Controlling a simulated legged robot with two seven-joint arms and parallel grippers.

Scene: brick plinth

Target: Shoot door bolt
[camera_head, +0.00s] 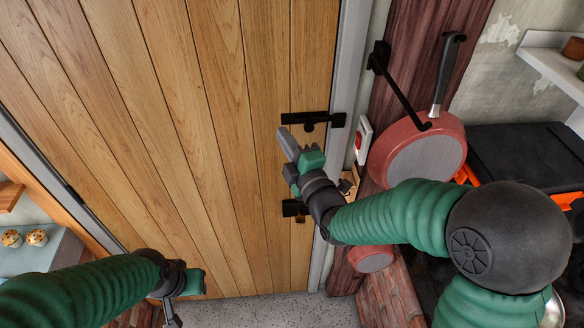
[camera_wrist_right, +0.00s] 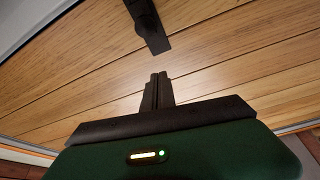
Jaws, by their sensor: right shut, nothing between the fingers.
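The wooden plank door (camera_head: 215,130) fills the middle of the head view. A black bolt (camera_head: 310,119) with a small knob is mounted across its right edge, by the grey frame. A second black fitting (camera_head: 294,208) sits lower on the same edge. My right gripper (camera_head: 287,143) is shut and empty, just below the upper bolt. In the right wrist view a black fitting (camera_wrist_right: 149,25) lies beyond the shut fingertips (camera_wrist_right: 158,77), with a gap of wood between. My left gripper (camera_head: 173,313) is low at the left, away from both fittings; its fingers are partly cut off.
A red pan (camera_head: 425,150) hangs on a black hook bar right of the door frame (camera_head: 345,70). A red-and-white switch (camera_head: 363,139) is on the post beside it. Muffins (camera_head: 25,238) sit on a shelf at left. The door's middle is clear.

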